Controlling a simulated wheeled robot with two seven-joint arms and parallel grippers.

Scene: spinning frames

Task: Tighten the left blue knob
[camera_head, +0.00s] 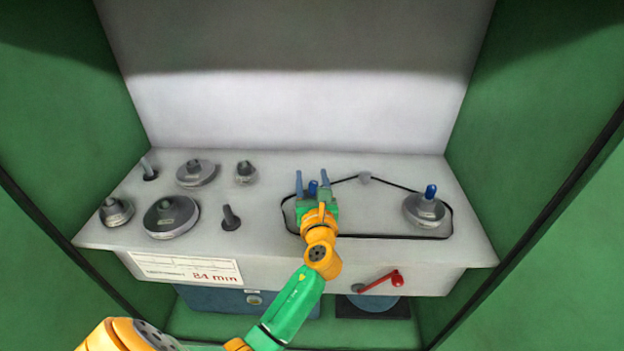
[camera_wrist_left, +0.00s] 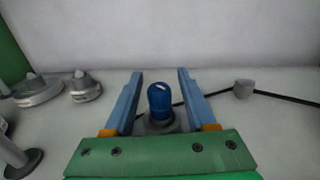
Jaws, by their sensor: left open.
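The left blue knob (camera_head: 313,187) stands upright on the grey panel, partly hidden behind my left gripper in the head view. In the left wrist view the blue knob (camera_wrist_left: 160,100) sits on a grey base between the two fingers, with a gap on each side. My left gripper (camera_head: 312,180) is open around the knob; its blue fingers also show in the left wrist view (camera_wrist_left: 160,82). A second blue knob (camera_head: 430,192) stands on a grey pulley at the right. My right gripper is not in view.
A dark belt (camera_head: 400,236) runs around both blue-knob stations and a small grey post (camera_head: 365,178). Several grey discs and pegs, including a large disc (camera_head: 171,217), stand on the left of the panel. A red crank (camera_head: 394,279) is on the front face. Green walls flank the panel.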

